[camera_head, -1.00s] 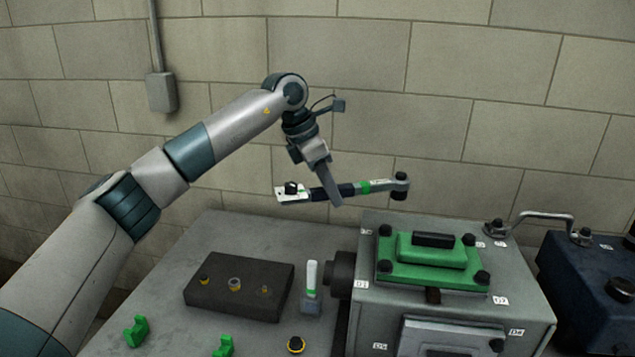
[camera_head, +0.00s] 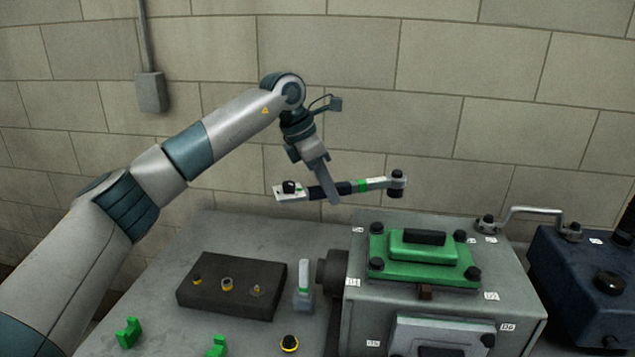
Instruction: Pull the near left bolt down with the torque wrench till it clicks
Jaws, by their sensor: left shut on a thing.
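My left gripper (camera_head: 329,188) is shut on the dark grip of the torque wrench (camera_head: 371,185). It holds the wrench roughly level in the air, above and behind the engine block (camera_head: 345,312). The wrench's socket head (camera_head: 397,184) points right and is apart from every bolt. A green cover (camera_head: 422,259) lies on top of the block, with black bolts at its corners. The near left bolt (camera_head: 376,265) stands at the cover's front left corner, below the wrench. My right gripper is out of view.
A dark tray (camera_head: 187,295) with several small sockets lies on the grey bench (camera_head: 225,231). Green holders (camera_head: 129,333) and a small bottle-like item (camera_head: 303,287) stand nearby. A metal handle (camera_head: 535,211) and a dark blue box (camera_head: 575,285) are at the right.

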